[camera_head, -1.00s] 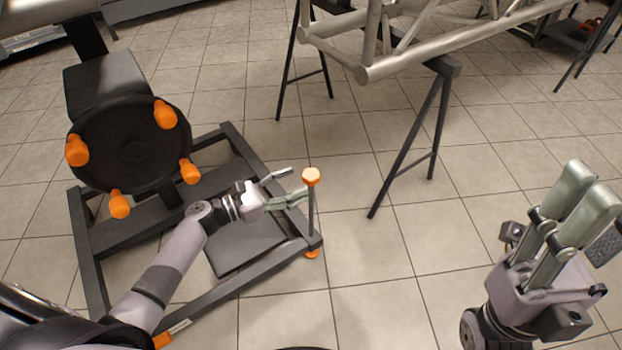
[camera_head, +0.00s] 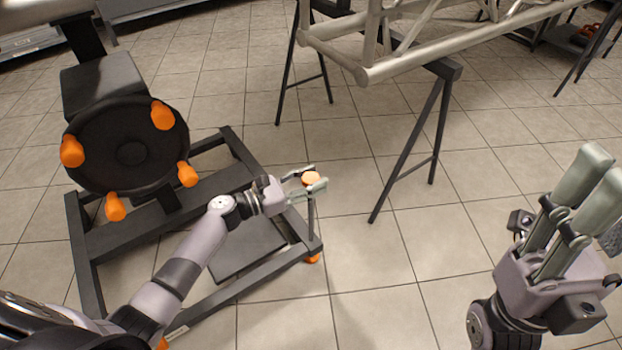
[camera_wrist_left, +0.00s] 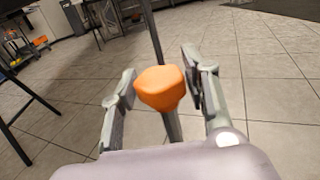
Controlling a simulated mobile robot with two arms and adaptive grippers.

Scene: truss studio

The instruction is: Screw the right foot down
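The right foot's orange knob (camera_head: 311,178) sits on top of an upright grey rod (camera_head: 311,215) at the right corner of the dark base frame (camera_head: 270,272). An orange foot pad (camera_head: 313,258) shows under that corner, at the floor. My left gripper (camera_head: 308,181) is open around the knob, one finger on each side. In the left wrist view the orange knob (camera_wrist_left: 161,88) is between the two spread fingers, with gaps visible on both sides. My right gripper (camera_head: 600,185) is raised at the right edge, its fingers close together; whether it is shut is unclear.
A black disc (camera_head: 130,145) with several orange knobs stands on the base frame at left. A metal truss (camera_head: 430,50) rests on black trestles (camera_head: 412,150) behind. The tiled floor between the trestle and my right gripper is clear.

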